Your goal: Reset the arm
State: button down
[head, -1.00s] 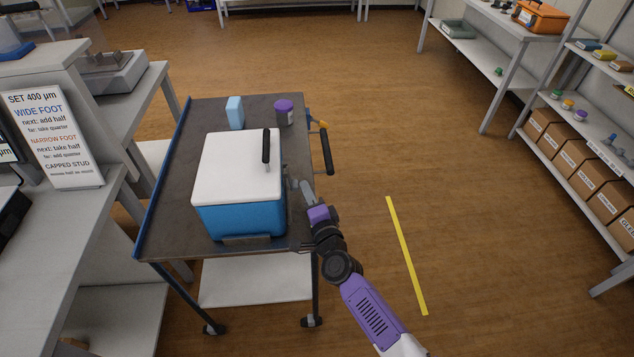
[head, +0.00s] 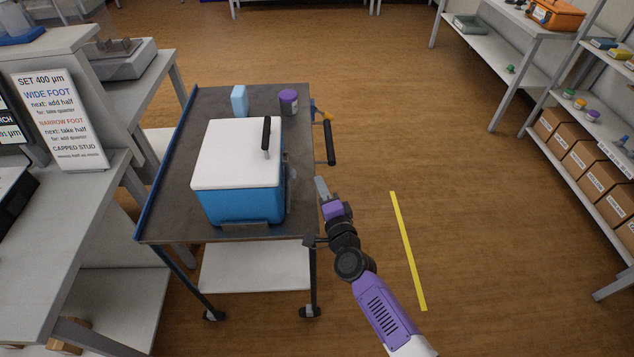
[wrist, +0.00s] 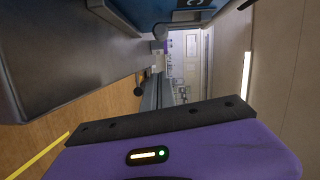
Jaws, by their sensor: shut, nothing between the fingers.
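My gripper (head: 321,188) is at the end of my purple and black arm, just right of the cart's right edge in the head view. Its fingers are together and hold nothing. In the wrist view the closed fingers (wrist: 158,92) point away from the camera, beyond the purple gripper body. The dark metal cart (head: 180,205) stands to the left of my gripper. A blue box with a white lid (head: 228,160) and a black handle sits on the cart; its lid is shut.
A light blue block (head: 239,101) and a purple-lidded jar (head: 288,103) stand at the cart's far end. The cart's black handle (head: 330,143) sticks out on its right. Shelves with cardboard boxes (head: 604,178) stand at the right. The floor around the yellow strip (head: 408,250) is clear.

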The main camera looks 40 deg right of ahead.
jog(key=v, duration=0.8)
jog(key=shift+f, duration=0.15)
